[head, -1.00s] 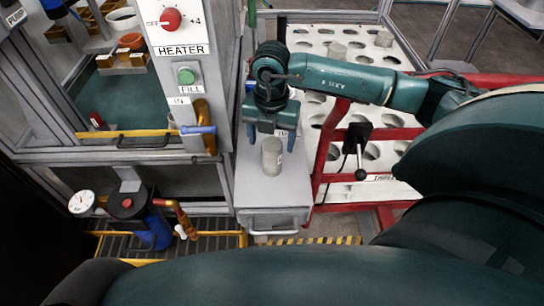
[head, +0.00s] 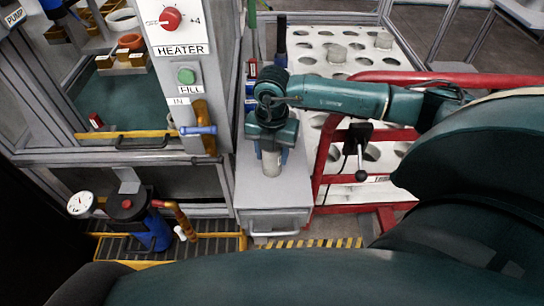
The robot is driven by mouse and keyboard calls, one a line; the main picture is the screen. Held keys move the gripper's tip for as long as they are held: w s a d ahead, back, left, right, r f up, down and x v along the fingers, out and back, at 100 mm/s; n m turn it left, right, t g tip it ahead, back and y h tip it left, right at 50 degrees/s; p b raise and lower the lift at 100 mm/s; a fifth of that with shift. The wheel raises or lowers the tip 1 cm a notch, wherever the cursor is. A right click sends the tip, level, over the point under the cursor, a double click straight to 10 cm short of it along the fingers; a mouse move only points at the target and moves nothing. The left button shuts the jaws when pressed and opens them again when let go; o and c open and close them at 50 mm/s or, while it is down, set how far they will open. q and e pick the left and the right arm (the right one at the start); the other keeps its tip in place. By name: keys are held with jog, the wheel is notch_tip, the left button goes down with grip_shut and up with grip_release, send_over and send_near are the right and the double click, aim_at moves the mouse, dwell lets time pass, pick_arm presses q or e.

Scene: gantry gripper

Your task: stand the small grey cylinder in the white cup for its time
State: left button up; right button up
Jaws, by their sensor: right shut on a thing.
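The small grey cylinder (head: 271,167) stands upright on the light grey cabinet top (head: 295,192) in the middle of the head view. My right gripper (head: 271,153) comes down over it from above and is shut on it, with blue-tipped fingers on either side. The gripper hides the cylinder's upper part. A white, round, open-topped vessel (head: 122,20), which may be the white cup, is at the upper left behind the glovebox-like frame. My left gripper is not in view.
A panel with a red heater knob (head: 170,18) and green fill button (head: 186,76) stands left of the gripper. A red rail frame (head: 325,150) and a white rack with round holes (head: 312,48) are to the right. A blue pump vessel (head: 148,232) is lower left.

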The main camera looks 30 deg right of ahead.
jog(key=shift+r, duration=0.1)
jog(key=c, duration=0.8)
